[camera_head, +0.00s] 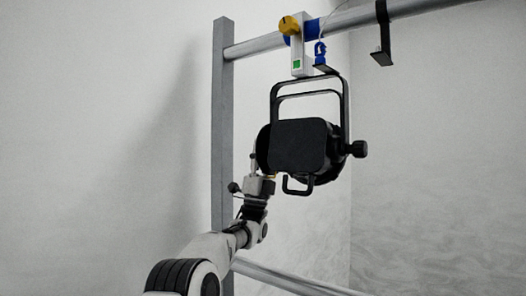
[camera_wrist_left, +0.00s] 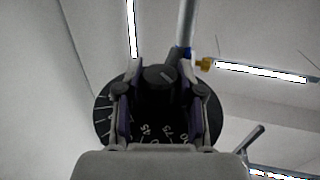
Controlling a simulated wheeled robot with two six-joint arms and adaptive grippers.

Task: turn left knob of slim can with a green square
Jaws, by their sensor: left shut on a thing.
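The slim can (camera_head: 299,145) is a black lamp hanging in a black yoke (camera_head: 344,98) from the upper rail. A white clamp plate (camera_head: 305,52) above it bears a green square (camera_head: 296,64). The left knob is hidden behind my gripper in the head view; in the left wrist view the black knob (camera_wrist_left: 160,75) shows with a light mark, over a dark dial with numbers (camera_wrist_left: 150,130). My left gripper (camera_head: 259,176) is at the can's lower left side, its fingers (camera_wrist_left: 161,98) shut around the knob. The right knob (camera_head: 358,149) sticks out free. My right gripper is not in view.
A grey upright post (camera_head: 222,120) stands close behind my left arm. The upper rail (camera_head: 260,45) carries a yellow knob (camera_head: 289,25), a blue clip (camera_head: 320,54) and a black hook (camera_head: 382,40). A lower rail (camera_head: 290,279) runs below. The right side is clear.

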